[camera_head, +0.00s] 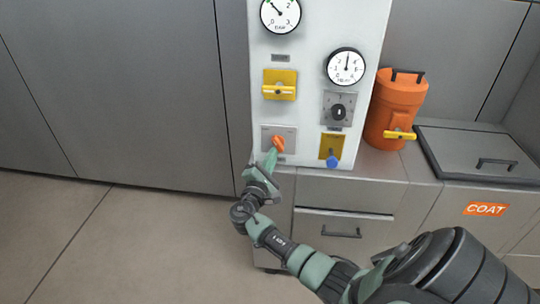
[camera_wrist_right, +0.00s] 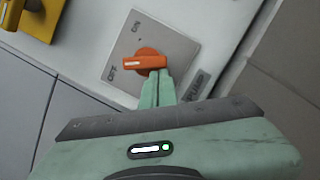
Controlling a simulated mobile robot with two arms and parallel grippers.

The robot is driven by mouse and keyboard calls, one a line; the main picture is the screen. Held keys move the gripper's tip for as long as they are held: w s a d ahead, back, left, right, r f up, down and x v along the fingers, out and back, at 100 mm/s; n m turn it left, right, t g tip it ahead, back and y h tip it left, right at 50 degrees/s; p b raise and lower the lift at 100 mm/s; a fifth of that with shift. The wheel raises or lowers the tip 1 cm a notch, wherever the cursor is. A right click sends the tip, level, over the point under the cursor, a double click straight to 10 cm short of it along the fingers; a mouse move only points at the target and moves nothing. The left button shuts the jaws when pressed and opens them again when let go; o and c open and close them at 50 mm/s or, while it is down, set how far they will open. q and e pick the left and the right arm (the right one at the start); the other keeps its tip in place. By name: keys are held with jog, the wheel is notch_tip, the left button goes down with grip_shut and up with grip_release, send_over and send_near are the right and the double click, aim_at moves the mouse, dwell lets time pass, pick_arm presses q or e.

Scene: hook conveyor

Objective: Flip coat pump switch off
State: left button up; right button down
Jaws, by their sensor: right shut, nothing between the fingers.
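The pump switch is an orange rotary knob (camera_head: 278,144) on a grey plate at the lower left of the white panel. In the right wrist view the knob (camera_wrist_right: 147,62) has a white mark towards its left end, on the side of the "OFF" lettering. "ON" is printed above it, and a label reading "PUMP" is to the right. My right gripper (camera_head: 271,157) is shut and empty. Its fingertips (camera_wrist_right: 161,78) are at the knob's lower right edge, seemingly touching it. My left gripper is not in view.
The white panel (camera_head: 310,50) also carries two gauges, a yellow switch (camera_head: 280,85), a black dial (camera_head: 338,112) and a blue-knobbed lever (camera_head: 332,160). An orange canister (camera_head: 396,105) and a grey lidded bin marked "COAT" (camera_head: 480,155) are to the right. Open floor lies left.

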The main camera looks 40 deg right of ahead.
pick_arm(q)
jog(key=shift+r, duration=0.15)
pick_arm(e)
jog(key=shift+s+d+f+n+t, duration=0.15)
jog(key=shift+n+t, duration=0.25)
jog(key=shift+n, duration=0.8)
jog(key=shift+s, duration=0.1)
